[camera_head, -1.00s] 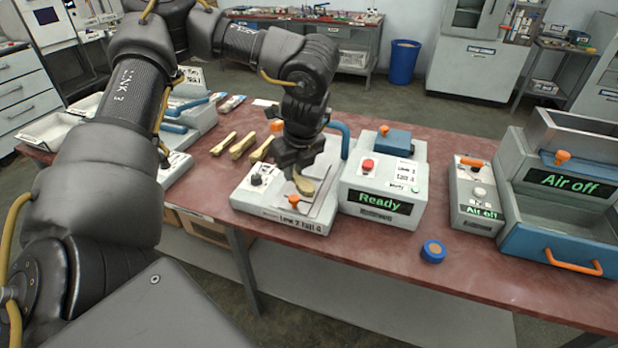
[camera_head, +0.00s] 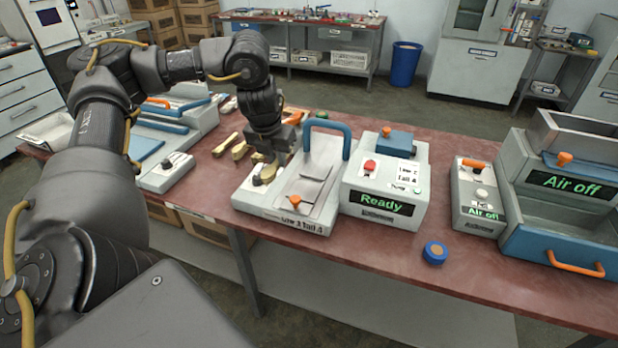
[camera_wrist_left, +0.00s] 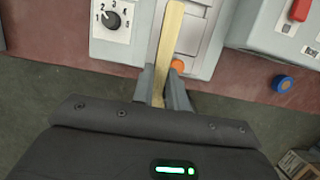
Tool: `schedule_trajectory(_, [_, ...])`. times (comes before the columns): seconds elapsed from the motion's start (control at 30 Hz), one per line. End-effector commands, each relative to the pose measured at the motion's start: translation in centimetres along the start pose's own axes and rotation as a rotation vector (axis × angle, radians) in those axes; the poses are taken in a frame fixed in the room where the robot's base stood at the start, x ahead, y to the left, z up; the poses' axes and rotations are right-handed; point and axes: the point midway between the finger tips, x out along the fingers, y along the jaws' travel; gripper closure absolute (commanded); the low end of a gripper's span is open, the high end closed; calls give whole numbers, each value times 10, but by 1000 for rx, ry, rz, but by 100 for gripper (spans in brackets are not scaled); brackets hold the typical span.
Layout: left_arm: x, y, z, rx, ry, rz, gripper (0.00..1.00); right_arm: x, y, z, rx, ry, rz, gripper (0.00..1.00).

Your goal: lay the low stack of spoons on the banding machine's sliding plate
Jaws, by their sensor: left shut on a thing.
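My left gripper (camera_head: 265,170) is shut on a pale wooden spoon stack (camera_wrist_left: 169,45). The stack shows as one long strip between the fingers in the left wrist view, and its thickness is hard to judge there. The gripper is over the left part of the banding machine (camera_head: 250,205), left of its sliding plate (camera_head: 305,185). The plate looks empty; an orange knob (camera_head: 295,200) stands at its front. In the left wrist view the plate (camera_wrist_left: 192,38) lies just right of the strip. My right gripper is out of view.
Other wooden spoon stacks (camera_head: 226,144) lie on the table behind the machine's left side. A blue arched handle (camera_head: 328,126) rises beside the plate. A control box reading Ready (camera_head: 380,203) stands to the right. A blue roll (camera_head: 434,252) lies in front.

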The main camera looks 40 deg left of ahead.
Motion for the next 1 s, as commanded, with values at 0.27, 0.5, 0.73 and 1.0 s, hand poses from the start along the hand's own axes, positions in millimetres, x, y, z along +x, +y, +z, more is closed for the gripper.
schedule_trajectory(0.27, [59, -30, 50, -4, 7, 1, 100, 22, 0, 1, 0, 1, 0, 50])
schedule_trajectory(0.5, [99, -42, 68, -3, 3, 0, 100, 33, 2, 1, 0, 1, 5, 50])
schedule_trajectory(0.73, [105, -44, 73, -1, -1, 0, 100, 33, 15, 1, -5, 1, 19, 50])
schedule_trajectory(1.0, [137, -46, 68, -2, 5, 0, 100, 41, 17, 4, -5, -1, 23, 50])
